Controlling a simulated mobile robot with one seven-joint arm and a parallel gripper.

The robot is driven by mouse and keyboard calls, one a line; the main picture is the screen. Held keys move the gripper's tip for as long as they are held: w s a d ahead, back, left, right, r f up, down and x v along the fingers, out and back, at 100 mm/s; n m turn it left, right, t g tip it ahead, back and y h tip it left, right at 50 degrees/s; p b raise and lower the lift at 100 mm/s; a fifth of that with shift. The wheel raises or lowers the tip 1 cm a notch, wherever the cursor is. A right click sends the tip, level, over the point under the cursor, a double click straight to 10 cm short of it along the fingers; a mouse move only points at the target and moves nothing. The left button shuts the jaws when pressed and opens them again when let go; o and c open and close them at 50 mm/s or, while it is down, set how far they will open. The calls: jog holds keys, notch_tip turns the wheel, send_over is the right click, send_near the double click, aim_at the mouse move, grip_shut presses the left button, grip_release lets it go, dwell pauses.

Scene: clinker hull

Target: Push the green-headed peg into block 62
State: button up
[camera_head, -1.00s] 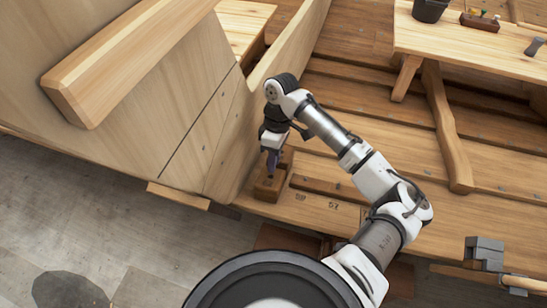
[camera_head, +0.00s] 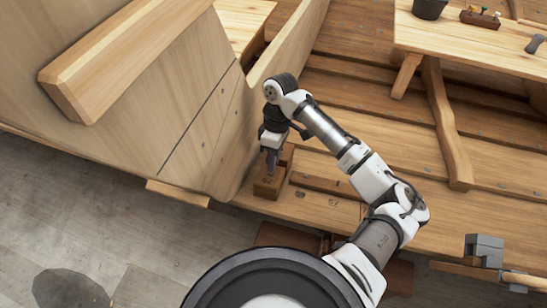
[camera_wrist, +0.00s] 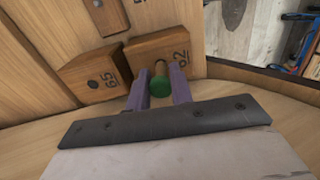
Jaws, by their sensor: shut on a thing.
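The green-headed peg (camera_wrist: 160,86) is between the two purple fingers of my gripper (camera_wrist: 160,90) in the wrist view, and the gripper is shut on it. In the head view my gripper (camera_head: 271,162) points down just over a wooden block (camera_head: 267,188) beside the hull planking.
Block 65 (camera_wrist: 93,77), with a dark hole, lies left of block 62. Another numbered block (camera_wrist: 107,14) is farther up. The hull side (camera_head: 228,140) rises close left of my gripper. A peg rack (camera_head: 480,19) and a dark bucket (camera_head: 430,8) stand on the bench.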

jog(key=shift+b+x, duration=0.45)
jog(key=shift+x, duration=0.5)
jog(key=o, duration=1)
jog(key=p+v, duration=0.4)
jog(key=v, duration=0.1)
jog(key=shift+r, duration=0.3)
jog(key=shift+p+v, duration=0.5)
jog(key=shift+v, duration=0.75)
jog(key=shift+w, duration=0.1)
